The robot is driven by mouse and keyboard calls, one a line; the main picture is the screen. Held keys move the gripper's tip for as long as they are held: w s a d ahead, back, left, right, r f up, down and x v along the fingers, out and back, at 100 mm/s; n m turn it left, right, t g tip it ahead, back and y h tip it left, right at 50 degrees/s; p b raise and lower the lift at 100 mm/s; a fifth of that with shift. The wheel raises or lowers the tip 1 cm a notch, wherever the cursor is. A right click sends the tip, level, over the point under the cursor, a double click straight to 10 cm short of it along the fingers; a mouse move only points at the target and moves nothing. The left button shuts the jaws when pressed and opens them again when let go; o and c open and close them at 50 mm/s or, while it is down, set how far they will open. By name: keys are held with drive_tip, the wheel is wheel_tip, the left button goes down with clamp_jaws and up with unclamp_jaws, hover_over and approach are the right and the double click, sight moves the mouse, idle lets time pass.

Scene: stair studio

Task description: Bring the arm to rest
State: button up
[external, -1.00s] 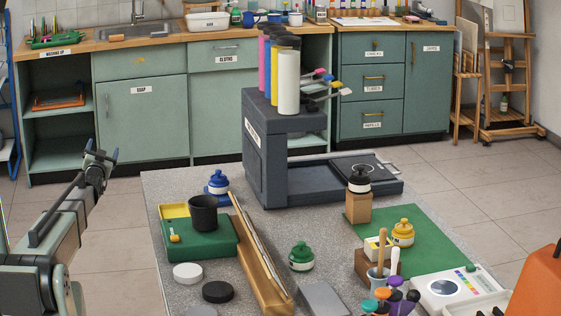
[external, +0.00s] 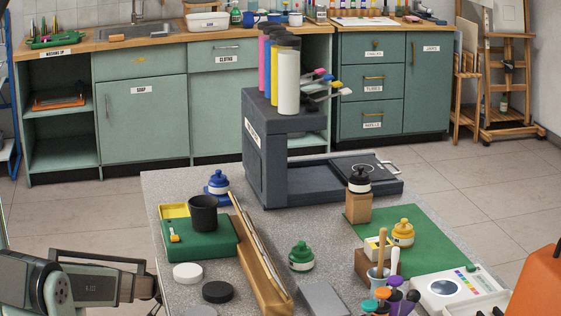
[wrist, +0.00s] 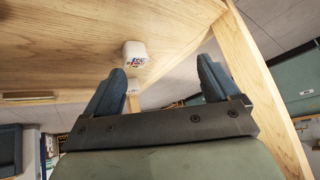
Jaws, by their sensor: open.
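My gripper (wrist: 162,85) shows in the wrist view with its two blue-grey fingers spread wide apart. Nothing is held between them. In the external view my arm is folded low at the lower left, beside the left edge of the grey speckled table (external: 160,230). I cannot make out the fingers in that view. Beyond the fingers in the wrist view are a pale wooden surface (wrist: 60,45) and a small white block (wrist: 135,54) with red and blue print, apart from the fingers.
Near the table's left side are a green box (external: 195,243), a black cup (external: 203,213), a white disc (external: 187,273) and a black disc (external: 218,291). A wooden rack (external: 262,275) and dark stand (external: 265,160) are farther right. Floor between table and cabinets is clear.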

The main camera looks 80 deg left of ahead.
drive_tip(key=w+d+f+m+g+h, duration=0.15)
drive_tip(key=d+f+h, duration=0.25)
drive_tip(key=d, duration=1.5)
drive_tip(key=w+d+f+m+g+h, duration=0.1)
drive_tip(key=d+f+m+g+h, duration=0.15)
drive_tip(key=d, duration=1.65)
drive_tip(key=s+d+r+m+g, duration=0.1)
drive_tip(key=s+d+m+g, duration=0.1)
drive_tip(key=s+d, duration=0.8)
drive_tip(key=s+d+r+m+g, duration=0.1)
drive_tip(key=s+d+m+g, duration=0.1)
drive_tip(key=s+d+g, duration=0.3)
drive_tip(key=shift+s+d+r+y, duration=0.15)
drive_tip(key=shift+s+d+y, duration=0.2)
drive_tip(key=shift+s+d, duration=3.15)
drive_tip(key=shift+w+d, duration=1.05)
drive_tip(key=shift+w, duration=0.05)
